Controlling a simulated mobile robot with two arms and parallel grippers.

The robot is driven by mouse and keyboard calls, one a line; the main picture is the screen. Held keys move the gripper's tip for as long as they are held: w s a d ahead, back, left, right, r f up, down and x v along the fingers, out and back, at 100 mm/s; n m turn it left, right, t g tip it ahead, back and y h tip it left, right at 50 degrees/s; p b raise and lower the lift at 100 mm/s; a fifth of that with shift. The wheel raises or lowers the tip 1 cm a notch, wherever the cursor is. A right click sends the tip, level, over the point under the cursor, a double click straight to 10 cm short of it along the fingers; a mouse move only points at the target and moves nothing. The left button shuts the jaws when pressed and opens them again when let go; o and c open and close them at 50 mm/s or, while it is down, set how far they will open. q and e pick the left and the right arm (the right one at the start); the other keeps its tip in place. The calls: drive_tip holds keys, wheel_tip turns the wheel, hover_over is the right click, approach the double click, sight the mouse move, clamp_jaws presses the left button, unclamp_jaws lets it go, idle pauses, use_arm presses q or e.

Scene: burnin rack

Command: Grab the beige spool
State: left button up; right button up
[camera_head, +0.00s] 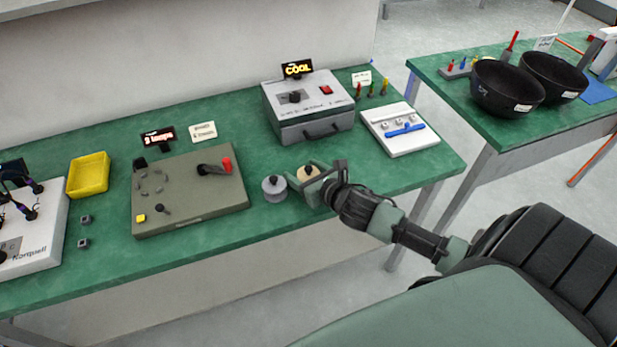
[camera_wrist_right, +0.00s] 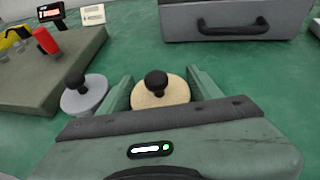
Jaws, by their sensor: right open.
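The beige spool (camera_head: 307,173) stands on the green table near its front edge, with a dark knob on top. In the right wrist view the beige spool (camera_wrist_right: 160,92) sits between the two fingers of my right gripper (camera_wrist_right: 160,88). The fingers are open, one on each side, with a gap at least on the right; I cannot tell whether either touches it. In the head view my right gripper (camera_head: 322,183) partly hides the spool. A grey spool (camera_head: 274,188) stands just left of it, outside the fingers, also in the wrist view (camera_wrist_right: 84,95). My left gripper is not in view.
An olive panel (camera_head: 190,215) with a red-handled lever lies to the left. A grey box (camera_head: 312,125) with a handle stands behind the spools. A white tray (camera_head: 415,145) with a blue tool is at the right. Two black bowls (camera_head: 507,88) stand on another table.

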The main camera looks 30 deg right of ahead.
drive_tip(key=c, duration=1.1)
